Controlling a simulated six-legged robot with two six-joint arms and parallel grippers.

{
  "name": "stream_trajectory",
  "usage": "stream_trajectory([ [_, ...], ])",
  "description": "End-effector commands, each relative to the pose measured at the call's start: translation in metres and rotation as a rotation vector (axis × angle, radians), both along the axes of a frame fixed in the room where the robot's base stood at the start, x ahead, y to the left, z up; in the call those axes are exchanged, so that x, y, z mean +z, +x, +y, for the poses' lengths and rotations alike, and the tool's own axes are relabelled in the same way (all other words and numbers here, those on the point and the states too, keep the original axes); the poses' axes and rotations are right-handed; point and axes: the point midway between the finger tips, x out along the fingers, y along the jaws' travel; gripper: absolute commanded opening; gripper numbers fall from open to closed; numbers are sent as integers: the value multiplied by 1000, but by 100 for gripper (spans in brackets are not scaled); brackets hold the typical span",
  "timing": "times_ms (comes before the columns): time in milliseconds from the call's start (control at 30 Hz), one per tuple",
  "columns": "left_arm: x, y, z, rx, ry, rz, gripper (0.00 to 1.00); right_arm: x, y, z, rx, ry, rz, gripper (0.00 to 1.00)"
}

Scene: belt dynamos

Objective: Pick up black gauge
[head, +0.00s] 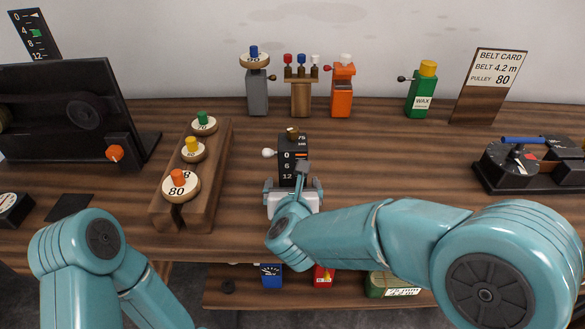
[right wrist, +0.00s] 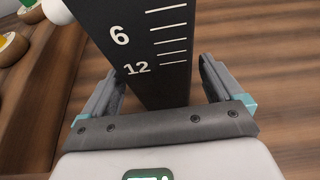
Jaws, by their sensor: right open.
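The black gauge (head: 290,157) stands upright on the wooden table, with white marks 0, 6, 12 on its face, a white knob at its left and a brass piece on top. My right gripper (head: 293,184) is open at its near side, low down. In the right wrist view, the gauge (right wrist: 150,45) stands between the two open fingers (right wrist: 160,75), with gaps visible on both sides. The gauge's base is hidden by the gripper. My left arm comes in from the left; its gripper is out of view.
A wooden rack (head: 220,165) with numbered pulleys stands left of the gauge. Behind are a grey post (head: 257,95), a wooden stand (head: 300,97), an orange block (head: 341,95) and a green wax block (head: 420,95). A black device (head: 530,170) sits right. The table between is clear.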

Motion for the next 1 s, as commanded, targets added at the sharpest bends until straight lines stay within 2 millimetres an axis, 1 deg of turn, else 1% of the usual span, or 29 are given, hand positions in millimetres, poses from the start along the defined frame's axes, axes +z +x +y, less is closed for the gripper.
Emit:
stream_trajectory([
  [33,4,0,0,0,0,0,46,-2,8,-1,-4,1,2,94],
  [167,6,0,0,0,0,0,46,-8,21,0,-2,1,1,94],
  [400,5,0,0,0,0,0,46,-9,23,0,0,2,0,94],
  [433,5,0,0,0,0,0,46,-9,23,0,0,2,0,87],
  [467,5,0,0,0,0,0,46,-9,23,0,0,2,0,77],
  [500,5,0,0,0,0,0,46,-9,23,0,0,2,0,64],
  [567,5,0,0,0,0,0,46,-9,23,0,0,2,0,45],
  [600,5,0,0,0,0,0,46,-9,23,0,0,2,0,32],
  [633,5,0,0,0,0,0,46,-9,23,0,0,2,0,22],
  [700,5,0,0,0,0,0,46,-7,23,0,0,3,-4,7],
  [900,5,0,0,0,0,0,46,-6,23,0,0,3,-4,7],
  [1000,6,0,0,0,0,0,46,-1,23,1,0,2,-5,7],
])
